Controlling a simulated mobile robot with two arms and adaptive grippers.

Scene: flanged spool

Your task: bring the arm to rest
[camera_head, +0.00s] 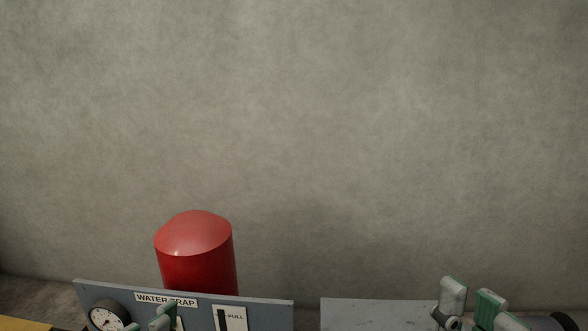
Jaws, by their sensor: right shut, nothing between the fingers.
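My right gripper (468,306) shows at the bottom right, with pale and green finger parts in front of a grey surface. It is shut and empty, and its lower part is cut off by the frame edge. Part of my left gripper (161,317) shows at the bottom left, as green and grey pieces in front of a blue-grey panel (265,312). Only a little of it is in view, so its opening cannot be told. No flanged spool can be made out in this view.
The panel carries a "WATER TRAP" label (166,299), a round dial gauge (107,316) and a "FULL" level plate (236,317). A red cylinder (196,262) stands behind it. A grey surface (375,312) lies right of the panel. A bare wall (350,130) fills the background.

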